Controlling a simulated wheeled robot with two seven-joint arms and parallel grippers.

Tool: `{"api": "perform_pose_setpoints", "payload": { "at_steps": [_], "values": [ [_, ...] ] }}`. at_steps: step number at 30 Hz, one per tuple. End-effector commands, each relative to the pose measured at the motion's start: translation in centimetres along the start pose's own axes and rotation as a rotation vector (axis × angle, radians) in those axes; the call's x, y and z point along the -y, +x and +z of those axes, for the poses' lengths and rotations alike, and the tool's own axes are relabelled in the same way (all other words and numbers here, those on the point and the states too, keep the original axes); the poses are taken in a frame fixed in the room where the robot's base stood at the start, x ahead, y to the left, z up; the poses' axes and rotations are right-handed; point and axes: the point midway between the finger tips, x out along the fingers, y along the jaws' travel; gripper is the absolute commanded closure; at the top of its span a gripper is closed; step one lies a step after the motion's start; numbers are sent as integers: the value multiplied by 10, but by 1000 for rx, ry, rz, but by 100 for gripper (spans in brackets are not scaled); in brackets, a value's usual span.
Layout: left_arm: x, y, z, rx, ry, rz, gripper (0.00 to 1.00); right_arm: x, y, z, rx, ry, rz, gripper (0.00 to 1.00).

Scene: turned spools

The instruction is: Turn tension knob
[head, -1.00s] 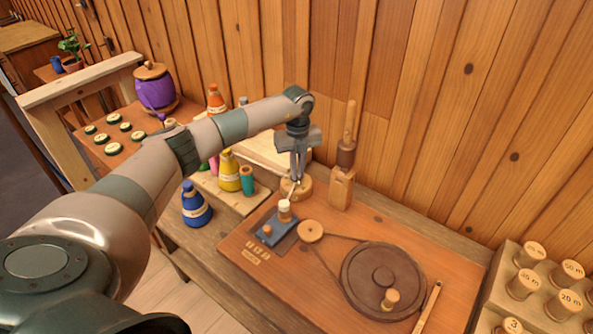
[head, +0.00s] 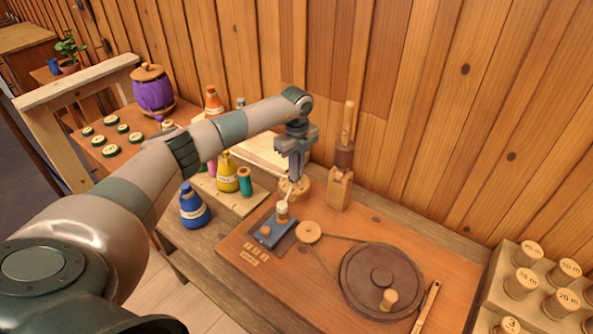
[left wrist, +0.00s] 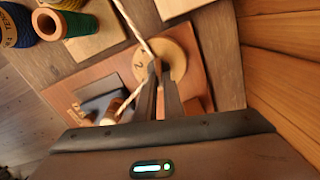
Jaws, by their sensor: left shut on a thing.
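The tension knob (head: 286,191) is a round pale wooden disc at the back of the wooden board (head: 330,272). In the left wrist view the knob (left wrist: 177,58) bears the mark 2. My left gripper (head: 295,180) reaches down over the knob from above, its fingers close together and shut on it. In the left wrist view the fingers (left wrist: 163,78) cover the knob's middle, so the grip itself is hidden. A pale thread (left wrist: 134,24) runs past the fingers. My right gripper is in neither view.
In front of the knob are a blue block (head: 269,231) with small pegs and a small pulley (head: 308,232). A belt links it to the large dark wheel (head: 365,285). A wooden post (head: 340,190) stands close at right; thread cones, including a yellow one (head: 228,178), stand left.

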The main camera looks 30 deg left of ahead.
Motion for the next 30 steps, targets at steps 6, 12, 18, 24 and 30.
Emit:
{"api": "perform_pose_setpoints", "payload": {
  "at_steps": [6, 12, 18, 24, 30],
  "values": [
    [1, -1, 1, 1, -2, -2, 73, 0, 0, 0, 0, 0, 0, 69],
    [0, -1, 0, 0, 0, -1, 73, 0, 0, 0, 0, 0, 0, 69],
    [0, -6, 1, 0, 0, -2, 73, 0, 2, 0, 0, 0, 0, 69],
    [1, -26, 1, 1, 0, -4, 73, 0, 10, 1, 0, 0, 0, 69],
    [1, -62, 1, 2, 0, -6, 73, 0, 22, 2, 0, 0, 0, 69]
  ]
}}
